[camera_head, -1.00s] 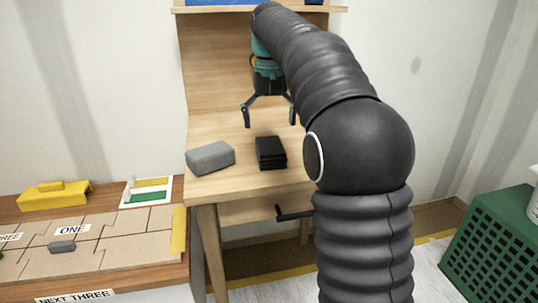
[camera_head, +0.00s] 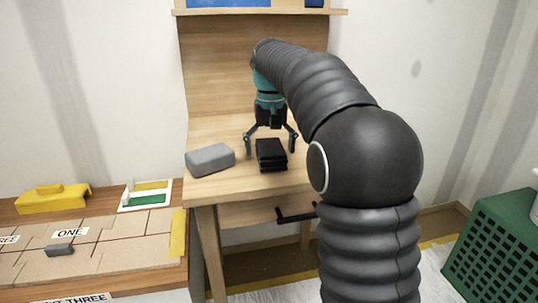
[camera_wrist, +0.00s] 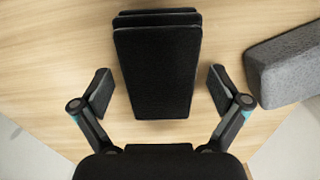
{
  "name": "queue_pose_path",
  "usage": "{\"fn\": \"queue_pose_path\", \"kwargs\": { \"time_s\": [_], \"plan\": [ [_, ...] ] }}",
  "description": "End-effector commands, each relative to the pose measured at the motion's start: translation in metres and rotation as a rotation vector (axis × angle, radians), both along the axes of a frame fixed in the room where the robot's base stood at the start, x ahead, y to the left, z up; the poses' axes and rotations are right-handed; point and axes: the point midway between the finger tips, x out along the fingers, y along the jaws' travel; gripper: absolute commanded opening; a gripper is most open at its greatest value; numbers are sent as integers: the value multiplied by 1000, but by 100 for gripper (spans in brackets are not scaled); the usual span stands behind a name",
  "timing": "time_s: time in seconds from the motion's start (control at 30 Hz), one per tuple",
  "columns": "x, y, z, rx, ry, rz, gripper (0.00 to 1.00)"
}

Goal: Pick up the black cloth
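The black cloth (camera_head: 271,155) is a folded, layered dark stack lying on the wooden desk, right of the grey block. My gripper (camera_head: 270,147) is open above the cloth, with one finger on either side of it in the head view. In the wrist view the black cloth (camera_wrist: 158,70) lies between the two spread fingertips of my gripper (camera_wrist: 159,92), with wood showing on both sides. The fingers appear apart from the cloth. I cannot tell the exact height of the fingertips above the desk.
A grey block (camera_head: 210,159) lies left of the cloth; it also shows in the wrist view (camera_wrist: 290,65). The wooden desk (camera_head: 225,130) has a back panel and a drawer with a black handle (camera_head: 297,214). A green crate (camera_head: 492,245) stands at right.

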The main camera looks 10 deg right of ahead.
Motion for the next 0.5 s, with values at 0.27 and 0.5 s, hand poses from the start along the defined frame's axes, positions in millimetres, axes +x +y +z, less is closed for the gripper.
{"fn": "queue_pose_path", "kwargs": {
  "time_s": [0.27,0.5],
  "plan": [
    [0,0,0,0,1,0,36],
    [0,0,0,0,1,0,36]
  ]
}}
